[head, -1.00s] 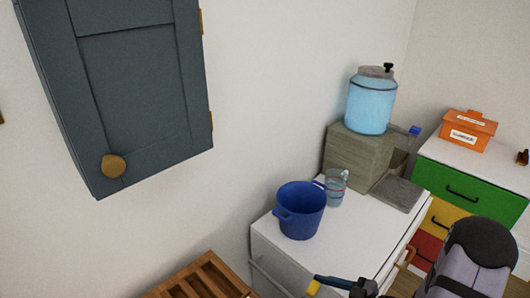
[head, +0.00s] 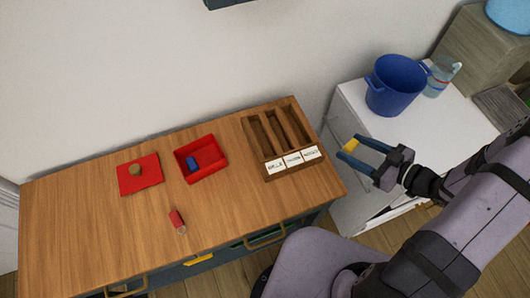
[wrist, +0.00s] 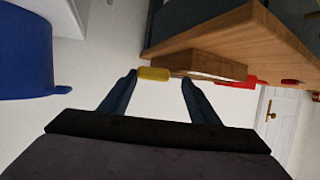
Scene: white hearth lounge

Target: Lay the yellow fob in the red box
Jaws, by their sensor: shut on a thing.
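The yellow fob (head: 351,144) is held between the fingertips of my gripper (head: 349,147), in the air in front of the white cabinet and right of the wooden counter. In the wrist view the yellow fob (wrist: 153,74) lies between the two dark blue fingers. The red box (head: 210,157) is an open tray on the wooden counter, well to the left of my gripper. A small blue thing (head: 191,163) lies inside it. In the wrist view a red edge shows behind the wooden rack, too little to tell whether it is the box.
A labelled wooden rack (head: 287,165) with three slots stands on the wooden counter (head: 100,230) between gripper and box. A red mat (head: 128,184) bears a round brownish thing (head: 135,169). A red-and-clear item (head: 178,220) lies in front. A blue pot (head: 392,95) stands on the white cabinet.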

